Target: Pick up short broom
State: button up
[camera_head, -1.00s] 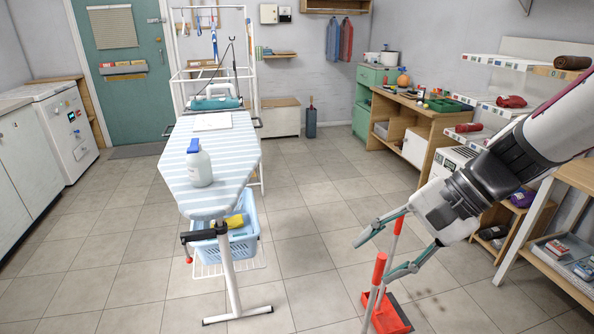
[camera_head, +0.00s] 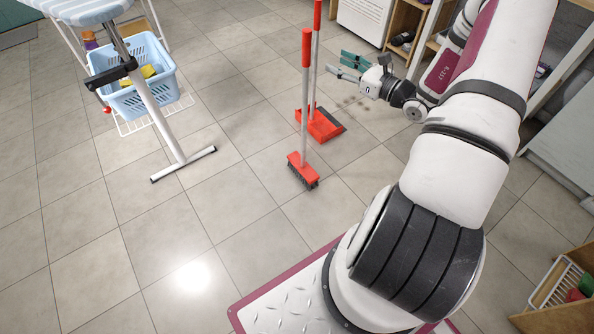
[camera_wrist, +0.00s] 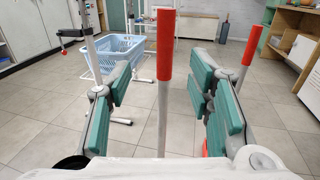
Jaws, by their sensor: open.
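The short broom (camera_head: 303,165) stands upright on the floor, with a red brush head with dark bristles, a grey pole and a red grip. A red long-handled dustpan (camera_head: 322,126) stands just behind it. My gripper (camera_head: 345,67) is open and empty, right of both handles in the head view and pointing left. In the wrist view, a red-gripped pole, seemingly the broom's (camera_wrist: 164,105), appears between the open fingers (camera_wrist: 165,95). Whether they touch it cannot be told. The other red grip (camera_wrist: 251,45) is beyond the right finger. The brush head is hidden there.
A blue laundry basket (camera_head: 127,103) sits on the rack under the ironing board (camera_head: 80,12), whose leg foot (camera_head: 183,165) reaches toward the broom. Wooden shelving (camera_head: 398,30) stands at the back right. The tiled floor in front of the broom is clear.

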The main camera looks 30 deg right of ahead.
aim_at(310, 48)
jog(key=shift+m+h, duration=0.3)
jog(key=x, duration=0.2)
jog(key=b+x, duration=0.1)
jog(key=x, duration=0.4)
jog(key=shift+d+f+b, duration=0.2)
jog(key=shift+f+b, duration=0.15)
jog(key=shift+r+b+x, duration=0.1)
jog(key=shift+b+x, duration=0.5)
jog(key=shift+x, duration=1.05)
jog(key=shift+r+b+x, duration=0.15)
jog(key=shift+b+x, duration=0.4)
jog(key=shift+x, duration=1.1)
grip_shut()
